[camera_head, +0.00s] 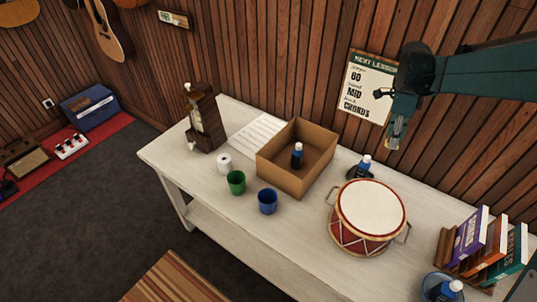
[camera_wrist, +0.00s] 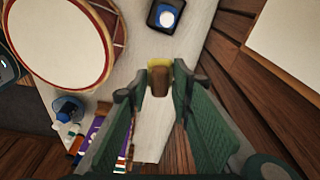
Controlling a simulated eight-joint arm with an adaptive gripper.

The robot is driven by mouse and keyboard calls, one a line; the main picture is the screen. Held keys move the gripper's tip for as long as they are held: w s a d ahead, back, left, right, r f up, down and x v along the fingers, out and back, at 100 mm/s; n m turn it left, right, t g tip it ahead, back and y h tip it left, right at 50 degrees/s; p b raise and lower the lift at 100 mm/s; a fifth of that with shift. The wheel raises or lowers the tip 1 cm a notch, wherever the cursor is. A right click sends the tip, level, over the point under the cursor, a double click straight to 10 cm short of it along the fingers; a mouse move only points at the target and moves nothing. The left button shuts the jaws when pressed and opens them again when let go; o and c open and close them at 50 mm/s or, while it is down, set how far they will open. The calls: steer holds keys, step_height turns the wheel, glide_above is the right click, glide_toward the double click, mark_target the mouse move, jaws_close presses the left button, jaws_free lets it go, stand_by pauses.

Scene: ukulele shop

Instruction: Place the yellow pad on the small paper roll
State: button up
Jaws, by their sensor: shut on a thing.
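The small paper roll (camera_head: 224,162) is white and stands on the bench in the head view, left of the green cup. My gripper (camera_head: 396,138) is raised above the bench at the right, in front of the wall poster and far from the roll. In the wrist view my gripper (camera_wrist: 160,88) is shut on a small block with a yellow edge and a brown face, which seems to be the yellow pad (camera_wrist: 160,64). The fingers hide part of it. The paper roll is not in the wrist view.
A green cup (camera_head: 236,182), a blue cup (camera_head: 267,201) and an open cardboard box (camera_head: 280,178) with a bottle inside stand near the roll. A drum (camera_head: 368,238), a bottle in a dark holder (camera_head: 362,168) and books (camera_head: 470,240) stand to the right.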

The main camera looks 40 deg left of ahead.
steer(key=s+a+n+p, duration=0.1)
steer(key=s+a+n, duration=0.25)
steer(key=a, duration=1.25)
steer(key=n+t+y+p, duration=0.2)
steer(key=n+p, duration=0.3)
steer(key=n, duration=0.8)
glide_above(225, 158)
step_height(225, 158, down, 4)
steer(key=shift+s+a+f, duration=0.1)
steer(key=shift+s+f, duration=0.2)
steer(key=shift+f, duration=0.35)
steer(key=shift+f, duration=3.15)
steer(key=shift+f, duration=0.1)
steer(key=shift+f, duration=1.75)
